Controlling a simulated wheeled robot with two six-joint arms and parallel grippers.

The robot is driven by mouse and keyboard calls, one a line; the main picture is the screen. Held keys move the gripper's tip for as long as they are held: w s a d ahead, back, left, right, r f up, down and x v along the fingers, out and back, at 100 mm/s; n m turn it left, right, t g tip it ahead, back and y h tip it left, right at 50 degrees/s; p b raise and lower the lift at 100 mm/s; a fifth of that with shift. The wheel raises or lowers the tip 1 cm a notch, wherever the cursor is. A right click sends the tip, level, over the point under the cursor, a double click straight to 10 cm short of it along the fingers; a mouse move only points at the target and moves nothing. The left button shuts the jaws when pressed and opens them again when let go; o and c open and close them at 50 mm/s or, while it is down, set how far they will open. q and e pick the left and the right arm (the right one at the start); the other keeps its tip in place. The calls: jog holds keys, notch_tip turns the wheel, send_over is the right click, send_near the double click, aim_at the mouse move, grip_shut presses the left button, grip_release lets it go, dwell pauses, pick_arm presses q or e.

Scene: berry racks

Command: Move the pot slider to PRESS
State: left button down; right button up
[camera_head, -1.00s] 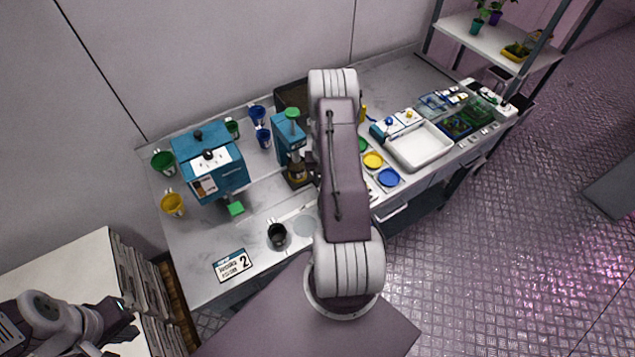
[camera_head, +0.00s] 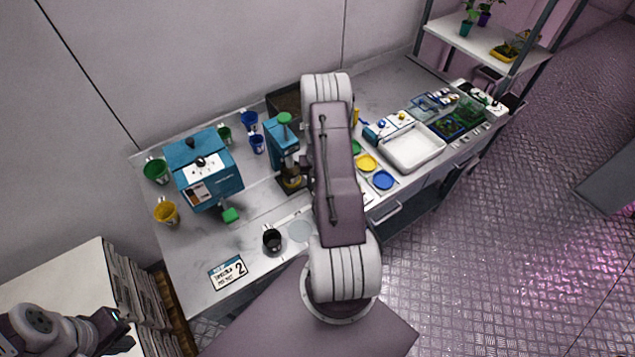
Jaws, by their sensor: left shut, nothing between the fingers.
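A teal press-like machine (camera_head: 281,152) with a green knob on top (camera_head: 284,118) stands mid-counter. A small pot with yellowish contents (camera_head: 291,181) sits low at its front, on a dark base. I cannot make out the pot slider or a PRESS mark for certain; my right arm covers the area right of the machine. The right arm's gripper is mostly hidden behind that arm; a dark part (camera_head: 306,162) shows close beside the machine, and I cannot tell whether it touches. My left gripper (camera_head: 126,331) is shut and empty, at the lower left near the white cabinet, far from the machine.
A larger teal box machine (camera_head: 209,175) with a green tab (camera_head: 231,215) stands left. A black cup (camera_head: 271,240), number sign (camera_head: 228,271) and blue, green and yellow cups stand around. A white tray (camera_head: 414,148) lies right. The front-left counter is partly clear.

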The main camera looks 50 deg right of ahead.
notch_tip(320, 180, up, 9)
jog(key=shift+f+b, duration=0.2)
jog(key=shift+b, duration=1)
jog(key=shift+r, duration=0.25)
